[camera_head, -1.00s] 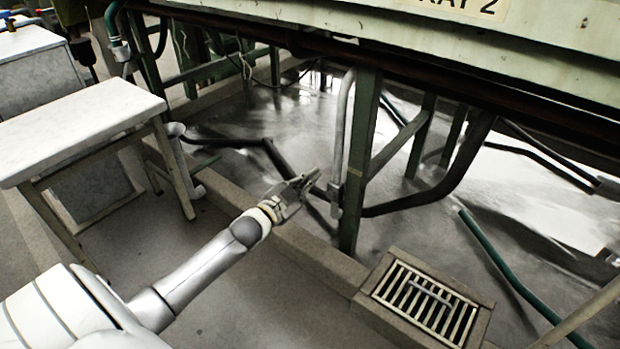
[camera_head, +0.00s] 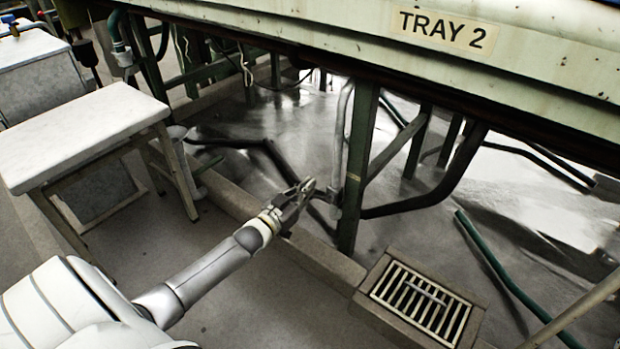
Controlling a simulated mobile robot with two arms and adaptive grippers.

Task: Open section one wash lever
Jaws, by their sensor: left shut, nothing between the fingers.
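My left gripper (camera_head: 308,186) reaches in from the left, low under the green tray frame. It is shut, with nothing seen between its fingers. Just right of its tips, a small dark fitting (camera_head: 329,194) sits beside the lower end of a grey vertical pipe (camera_head: 342,130). This may be the wash lever, but it is too small and dark to tell its shape or setting. I cannot tell whether the fingertips touch it. My right gripper is out of view.
A green post (camera_head: 358,170) stands just right of the pipe. The "TRAY 2" sign (camera_head: 442,29) is on the green tray edge above. A floor grate (camera_head: 422,300) lies front right, and a white-topped table (camera_head: 80,135) stands at left. The floor beyond the curb looks wet.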

